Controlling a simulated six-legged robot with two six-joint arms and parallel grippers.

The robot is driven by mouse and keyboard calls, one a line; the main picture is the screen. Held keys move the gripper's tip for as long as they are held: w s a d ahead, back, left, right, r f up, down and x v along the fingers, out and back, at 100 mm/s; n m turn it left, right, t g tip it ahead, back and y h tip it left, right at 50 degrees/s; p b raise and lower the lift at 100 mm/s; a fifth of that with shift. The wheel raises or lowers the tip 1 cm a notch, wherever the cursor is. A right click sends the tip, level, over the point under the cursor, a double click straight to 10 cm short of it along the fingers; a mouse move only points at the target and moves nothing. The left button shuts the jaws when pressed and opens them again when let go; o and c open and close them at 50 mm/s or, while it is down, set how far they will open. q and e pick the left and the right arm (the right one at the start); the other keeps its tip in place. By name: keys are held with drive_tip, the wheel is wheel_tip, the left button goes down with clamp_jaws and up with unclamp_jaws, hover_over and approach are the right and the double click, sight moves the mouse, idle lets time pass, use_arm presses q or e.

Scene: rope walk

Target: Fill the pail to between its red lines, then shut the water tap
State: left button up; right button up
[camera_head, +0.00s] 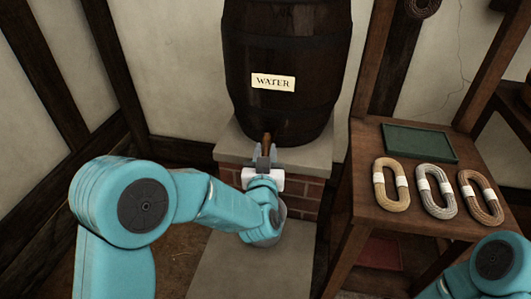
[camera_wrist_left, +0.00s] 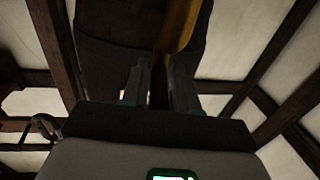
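The dark barrel (camera_head: 285,60) has a label reading WATER and stands on a stone slab over brick. A brown tap part (camera_head: 267,140) sticks out low on its front; a yellow-brown piece (camera_wrist_left: 178,28) shows in the left wrist view. My left gripper (camera_head: 264,158) is at the tap, its fingers apart on either side of a dark strip in the left wrist view (camera_wrist_left: 160,85). I cannot tell whether they grip it. A grey pail (camera_head: 268,238) stands below, mostly behind my left arm. Its red lines and water level are hidden. My right gripper is out of view.
A wooden stand (camera_head: 365,175) at the right holds a green tray (camera_head: 420,142) and three rope coils (camera_head: 391,185). A reddish item (camera_head: 381,253) lies on its lower level. A pale slab (camera_head: 235,272) is bare in front of the pail.

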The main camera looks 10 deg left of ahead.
use_arm(q)
clamp_jaws()
